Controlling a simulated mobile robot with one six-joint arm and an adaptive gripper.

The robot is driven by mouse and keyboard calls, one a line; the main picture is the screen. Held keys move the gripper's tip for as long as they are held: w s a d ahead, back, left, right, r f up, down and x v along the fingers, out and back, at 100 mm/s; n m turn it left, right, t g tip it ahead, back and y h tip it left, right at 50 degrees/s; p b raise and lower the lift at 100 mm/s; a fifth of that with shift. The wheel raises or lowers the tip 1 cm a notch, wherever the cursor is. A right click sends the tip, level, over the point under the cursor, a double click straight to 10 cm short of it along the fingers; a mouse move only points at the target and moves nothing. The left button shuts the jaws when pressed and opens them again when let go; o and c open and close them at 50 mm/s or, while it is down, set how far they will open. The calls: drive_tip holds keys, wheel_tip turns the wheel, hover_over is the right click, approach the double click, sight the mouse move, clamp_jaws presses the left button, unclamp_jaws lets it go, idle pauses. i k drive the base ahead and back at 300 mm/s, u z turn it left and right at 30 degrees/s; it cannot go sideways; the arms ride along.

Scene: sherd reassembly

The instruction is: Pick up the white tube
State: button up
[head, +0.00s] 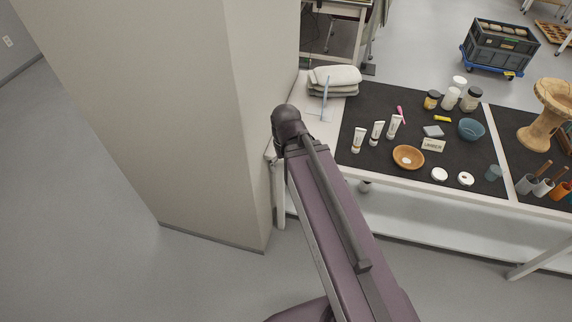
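Each has some dark marking; I cannot tell which one the task means. My arm runs up from the bottom of the head view and ends at a dark joint left of the table. My gripper is not in view.
A brown bowl (408,157), a label card (433,145), a pink object (401,113), jars (472,99) and a blue bowl (471,129) share the mat. Folded grey cloths (335,79) lie at the back left. A wide pillar (170,110) stands left of the table.

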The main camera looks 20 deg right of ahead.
sight(396, 119)
drive_tip(key=z, duration=4.8)
drive_tip(key=i, duration=0.1)
drive_tip(key=u, duration=2.9)
drive_tip(key=i, duration=0.6)
drive_tip(key=z, duration=0.1)
